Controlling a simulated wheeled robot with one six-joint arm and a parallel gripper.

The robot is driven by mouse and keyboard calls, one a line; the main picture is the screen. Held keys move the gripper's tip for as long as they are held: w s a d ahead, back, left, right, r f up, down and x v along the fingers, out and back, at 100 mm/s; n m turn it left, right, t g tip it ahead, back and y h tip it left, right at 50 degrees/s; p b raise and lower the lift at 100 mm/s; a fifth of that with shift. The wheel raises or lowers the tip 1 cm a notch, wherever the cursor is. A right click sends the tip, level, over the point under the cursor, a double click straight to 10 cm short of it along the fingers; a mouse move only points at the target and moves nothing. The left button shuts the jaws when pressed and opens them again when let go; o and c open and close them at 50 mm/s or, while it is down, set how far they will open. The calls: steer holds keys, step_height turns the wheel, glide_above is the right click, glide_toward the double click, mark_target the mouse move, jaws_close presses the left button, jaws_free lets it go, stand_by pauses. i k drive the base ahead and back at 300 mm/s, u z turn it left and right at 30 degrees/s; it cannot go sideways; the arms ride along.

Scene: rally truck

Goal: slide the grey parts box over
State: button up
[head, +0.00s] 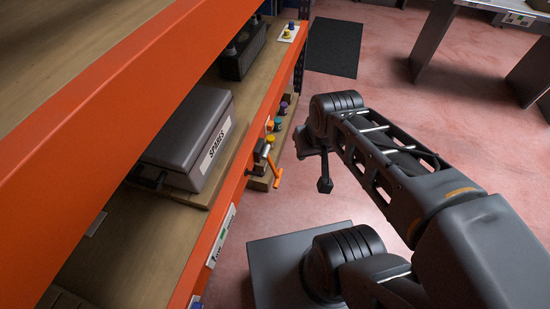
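The grey parts box (188,130) is a closed, lidded box with a white label reading "SPARES" on its right side. It rests on a wooden board (228,163) on the shelf, and a dark handle (148,180) sticks out at its near end. My gripper (325,184) hangs small and dark at the end of my arm, over the floor to the right of the shelf. It is clear of the box and apart from it. Its fingers are too small and dark to tell open from shut.
Orange shelf beams (110,105) run above and in front of the shelf. An orange-handled item (277,172) and several coloured knobs stand at the shelf's edge. A dark container (242,52) is farther back on the shelf. A black mat (333,47) lies on the open reddish floor.

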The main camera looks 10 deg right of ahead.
mark_target(184, 151)
steer(key=u, duration=2.45)
steer(key=k, duration=1.4)
steer(key=z, duration=1.35)
